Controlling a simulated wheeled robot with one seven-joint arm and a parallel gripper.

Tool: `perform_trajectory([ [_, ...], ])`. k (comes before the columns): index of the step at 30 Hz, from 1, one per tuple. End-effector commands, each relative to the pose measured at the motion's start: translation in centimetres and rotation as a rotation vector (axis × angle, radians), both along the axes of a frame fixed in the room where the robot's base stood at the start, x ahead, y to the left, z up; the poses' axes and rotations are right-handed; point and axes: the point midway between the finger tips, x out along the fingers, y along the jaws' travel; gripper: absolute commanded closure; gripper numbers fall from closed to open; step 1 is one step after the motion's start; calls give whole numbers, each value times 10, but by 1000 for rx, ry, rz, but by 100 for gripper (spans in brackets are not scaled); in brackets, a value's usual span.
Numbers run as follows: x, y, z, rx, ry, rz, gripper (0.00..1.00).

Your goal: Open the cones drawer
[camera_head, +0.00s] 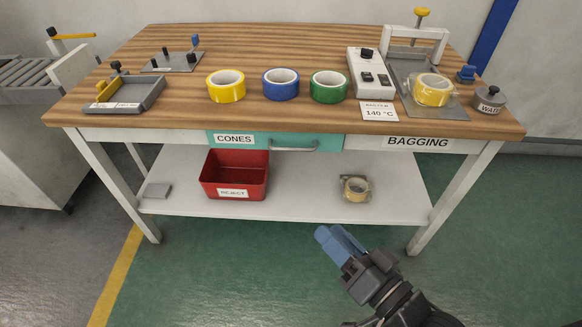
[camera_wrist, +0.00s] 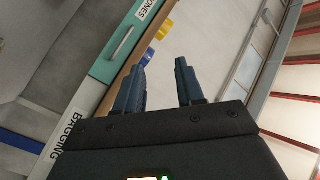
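The cones drawer (camera_head: 258,139) has a teal front under the table top, with a white CONES label at its left and a grey bar handle (camera_head: 294,147) right of centre. Its front looks flush with the table frame, so it appears shut. It also shows tilted in the wrist view (camera_wrist: 112,62), upper left, with its handle (camera_wrist: 123,43). My gripper (camera_head: 328,236) is in front of the table, below and to the right of the handle in the head view, apart from it. In the wrist view my gripper (camera_wrist: 160,75) has its two blue fingers spread, with nothing between them.
The table top (camera_head: 300,108) carries yellow, blue and green tape rolls, a control box (camera_head: 370,73) and a press with a tape roll. The lower shelf (camera_head: 310,190) holds a red REJECT bin (camera_head: 235,175) and a small tape roll (camera_head: 356,188). Green floor ahead is clear.

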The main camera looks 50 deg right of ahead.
Motion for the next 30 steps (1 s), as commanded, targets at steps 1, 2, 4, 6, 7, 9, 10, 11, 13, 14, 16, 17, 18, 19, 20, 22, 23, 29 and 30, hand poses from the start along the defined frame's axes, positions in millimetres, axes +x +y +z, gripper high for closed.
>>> perform_trajectory([
  [1, 23, -13, -23, 74, -55, -36, 62],
  [2, 35, -20, -31, 122, -84, -54, 62],
  [4, 62, -39, -47, 231, -155, -94, 62],
  [6, 88, -57, -59, 335, -224, -128, 62],
  [7, 98, -65, -63, 375, -253, -141, 62],
  [9, 119, -82, -71, 460, -315, -165, 62],
  [10, 127, -89, -73, 494, -340, -174, 62],
  [11, 135, -95, -75, 523, -361, -181, 62],
  [13, 148, -108, -78, 582, -403, -194, 62],
  [14, 153, -112, -78, 601, -419, -199, 62],
  [16, 161, -120, -79, 635, -445, -206, 62],
  [17, 163, -122, -79, 646, -453, -208, 62],
  [18, 167, -125, -79, 655, -461, -210, 62],
  [19, 169, -126, -78, 659, -464, -210, 62],
  [20, 171, -128, -78, 663, -466, -210, 62],
  [22, 177, -131, -76, 665, -469, -211, 62],
  [23, 181, -133, -75, 665, -469, -211, 62],
  [29, 207, -148, -69, 664, -469, -211, 62],
  [30, 212, -151, -68, 664, -469, -211, 62],
])
